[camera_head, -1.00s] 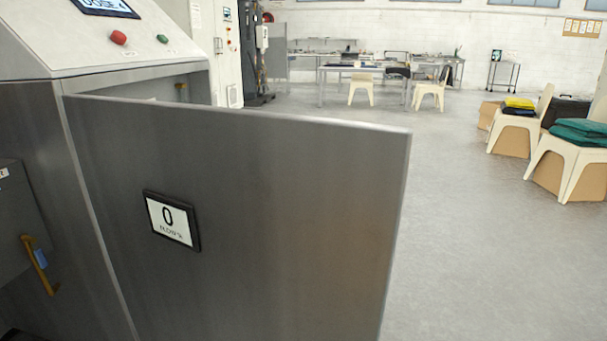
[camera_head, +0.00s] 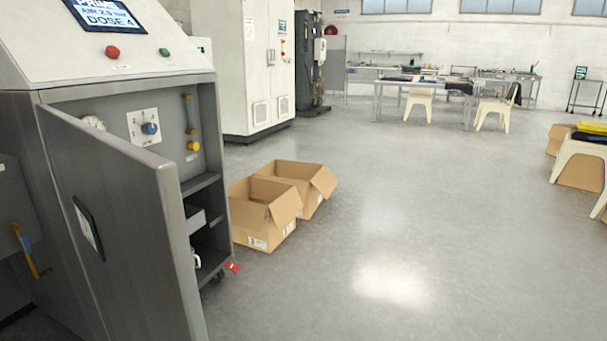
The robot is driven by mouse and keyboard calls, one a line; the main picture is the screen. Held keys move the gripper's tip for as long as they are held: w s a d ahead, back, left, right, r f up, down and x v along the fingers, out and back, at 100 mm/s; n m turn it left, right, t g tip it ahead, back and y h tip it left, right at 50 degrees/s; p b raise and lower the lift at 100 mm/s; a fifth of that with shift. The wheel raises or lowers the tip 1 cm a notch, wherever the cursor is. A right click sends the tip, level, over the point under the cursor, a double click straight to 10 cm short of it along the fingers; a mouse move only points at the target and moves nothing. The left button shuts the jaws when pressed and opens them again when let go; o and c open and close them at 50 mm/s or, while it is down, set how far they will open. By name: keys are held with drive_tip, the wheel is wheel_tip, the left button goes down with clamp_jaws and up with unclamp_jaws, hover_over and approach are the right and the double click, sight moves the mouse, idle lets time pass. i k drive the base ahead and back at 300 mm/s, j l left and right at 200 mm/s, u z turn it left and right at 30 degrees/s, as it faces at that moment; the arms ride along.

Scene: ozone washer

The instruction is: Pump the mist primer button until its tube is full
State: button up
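The open washer cabinet (camera_head: 160,85) stands at the left. A round yellow button (camera_head: 193,146) sits on its inner panel, with a narrow upright tube (camera_head: 188,112) directly above it; these look like the mist primer button and tube. The tube's fill level is too small to tell. A blue knob (camera_head: 150,128) on a white dial plate is to their left. The screen (camera_head: 105,14) on top reads "PRIME", "AIR 2.5 bar" and "DOSE 4", partly cut off. My gripper is not in view.
The cabinet door (camera_head: 125,210) stands open toward me and hides part of the inside, including part of a gauge (camera_head: 93,122). Open cardboard boxes (camera_head: 265,213) lie right of the cabinet. A red tag (camera_head: 232,267) is near its foot. The floor (camera_head: 400,220) to the right is clear.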

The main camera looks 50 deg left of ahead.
sight(192, 145)
drive_tip(key=i+u, duration=0.6)
drive_tip(key=u, duration=0.15)
drive_tip(key=i+l+u, duration=0.1)
drive_tip(key=i+u, duration=0.55)
drive_tip(key=u, duration=0.2)
drive_tip(key=i+u, duration=0.2)
drive_tip(key=u, duration=0.25)
drive_tip(key=i+l+u, duration=0.2)
drive_tip(key=u, duration=0.25)
drive_tip(key=i+l+u, duration=0.2)
drive_tip(key=u, duration=0.3)
drive_tip(key=i+l+u, duration=0.15)
drive_tip(key=l+u, duration=0.3)
drive_tip(key=i+l+u, duration=0.15)
drive_tip(key=u, duration=0.15)
drive_tip(key=i+l+u, duration=0.1)
drive_tip(key=l+u, duration=0.2)
drive_tip(key=l, duration=0.1)
